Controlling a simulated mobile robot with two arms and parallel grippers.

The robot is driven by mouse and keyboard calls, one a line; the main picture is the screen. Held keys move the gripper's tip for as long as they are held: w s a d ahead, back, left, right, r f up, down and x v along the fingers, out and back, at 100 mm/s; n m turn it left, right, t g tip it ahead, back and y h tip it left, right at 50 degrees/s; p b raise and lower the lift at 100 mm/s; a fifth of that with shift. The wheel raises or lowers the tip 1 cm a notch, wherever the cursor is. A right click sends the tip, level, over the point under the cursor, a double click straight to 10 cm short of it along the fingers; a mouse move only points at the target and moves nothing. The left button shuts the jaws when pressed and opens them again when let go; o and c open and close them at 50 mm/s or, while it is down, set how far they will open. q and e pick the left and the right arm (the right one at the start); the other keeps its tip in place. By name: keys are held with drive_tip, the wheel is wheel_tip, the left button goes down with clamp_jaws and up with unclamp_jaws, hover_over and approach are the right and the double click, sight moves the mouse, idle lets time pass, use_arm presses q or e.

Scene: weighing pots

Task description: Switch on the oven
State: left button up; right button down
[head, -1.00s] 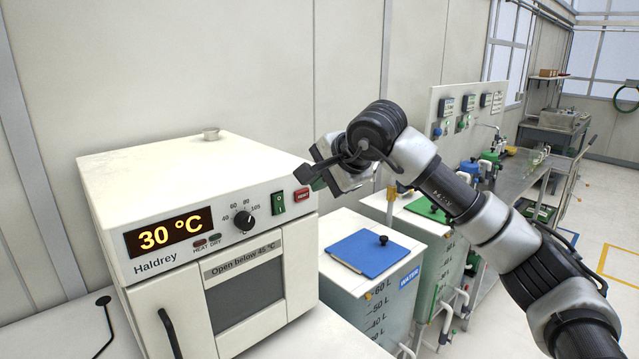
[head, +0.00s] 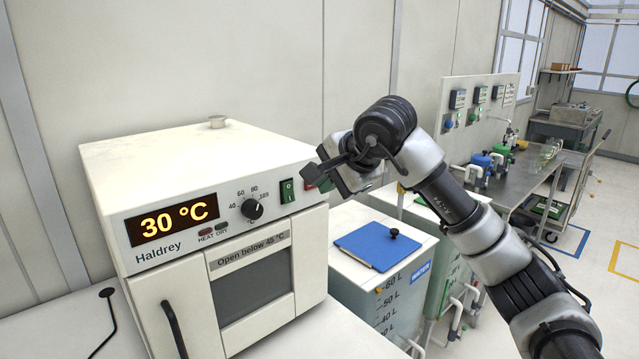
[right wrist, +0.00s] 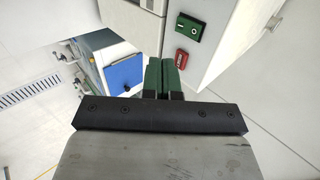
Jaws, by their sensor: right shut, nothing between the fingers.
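The white oven (head: 240,255) stands at the left of the head view, its door closed. Its display (head: 173,218) reads 30 °C. Beside the display are a black dial (head: 253,210) and a green rocker switch (head: 286,191). The switch also shows in the right wrist view (right wrist: 190,27), above a red button (right wrist: 182,57). My right gripper (head: 325,172) is shut and empty. It is in front of the panel's right end, just right of the switch and apart from it. In the wrist view its green fingertips (right wrist: 162,66) lie left of the red button. My left gripper is out of view.
Right of the oven stands a water tank with a blue lid (head: 375,245) and a black knob. A metal bench (head: 520,175) with bottles stands behind it.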

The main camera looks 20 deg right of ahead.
sight(290, 201)
drive_tip(key=shift+w+a+r+p+x, duration=0.1)
drive_tip(key=shift+w+r+p+x, duration=0.4)
drive_tip(key=shift+x, duration=1.35)
drive_tip(key=shift+w+a+r+p+x, duration=0.1)
drive_tip(key=shift+p+x, duration=0.7)
drive_tip(key=shift+x, duration=1.05)
drive_tip(key=shift+w+a+r+p+x, duration=0.1)
drive_tip(key=shift+w+r+p+x, duration=0.4)
drive_tip(key=shift+x, duration=1.35)
drive_tip(key=shift+s+f, duration=0.15)
drive_tip(key=shift+f, duration=0.1)
drive_tip(key=shift+f+t+b, duration=0.35)
drive_tip(key=shift+t+b, duration=0.05)
drive_tip(key=shift+b, duration=0.7)
drive_tip(key=shift+a+r+p, duration=0.1)
drive_tip(key=shift+r+p, duration=0.25)
drive_tip(key=shift+p, duration=0.15)
drive_tip(key=shift+r, duration=0.15)
